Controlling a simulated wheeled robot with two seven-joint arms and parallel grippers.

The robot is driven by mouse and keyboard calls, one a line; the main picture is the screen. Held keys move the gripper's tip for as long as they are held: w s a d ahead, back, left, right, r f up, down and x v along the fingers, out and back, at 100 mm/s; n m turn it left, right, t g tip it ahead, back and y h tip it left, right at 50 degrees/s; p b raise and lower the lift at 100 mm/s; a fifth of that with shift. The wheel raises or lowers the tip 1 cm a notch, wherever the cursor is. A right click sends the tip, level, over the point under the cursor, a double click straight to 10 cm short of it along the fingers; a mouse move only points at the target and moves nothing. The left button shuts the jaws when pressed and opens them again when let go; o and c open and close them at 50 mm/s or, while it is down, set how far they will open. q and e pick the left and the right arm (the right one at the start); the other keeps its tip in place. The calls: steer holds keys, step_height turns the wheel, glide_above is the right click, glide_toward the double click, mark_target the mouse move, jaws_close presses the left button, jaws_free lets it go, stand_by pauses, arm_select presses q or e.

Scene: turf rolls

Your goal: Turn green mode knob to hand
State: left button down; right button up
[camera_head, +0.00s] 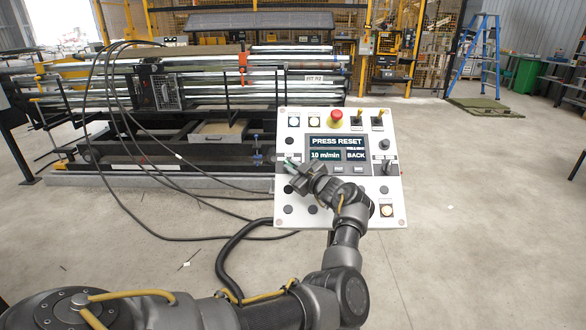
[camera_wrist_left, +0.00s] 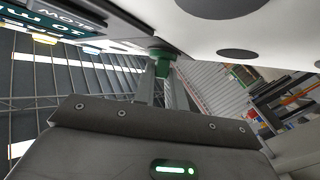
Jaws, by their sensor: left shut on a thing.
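The control panel (camera_head: 343,218) is a white upright board with a screen reading "PRESS RESET", "10 m/min" and "BACK". My left gripper (camera_head: 291,166) reaches across its lower half to the left edge. In the left wrist view the fingers (camera_wrist_left: 162,80) are shut on the green knob (camera_wrist_left: 161,54), just off the panel face. The gripper mostly hides the knob in the head view, and I cannot tell which way it points. My right gripper is not in view.
A black knob (camera_head: 384,144) is on the right. Black cables (camera_head: 185,190) run left of the panel to a roller machine (camera_head: 200,85).

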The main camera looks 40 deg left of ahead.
arm_select(q)
steer(key=c, duration=1.4)
jaws_free()
steer(key=shift+s+a, duration=0.1)
steer(key=shift+a, duration=0.1)
steer(key=shift+c, duration=0.2)
steer(key=shift+d, duration=0.1)
steer(key=shift+d, duration=0.15)
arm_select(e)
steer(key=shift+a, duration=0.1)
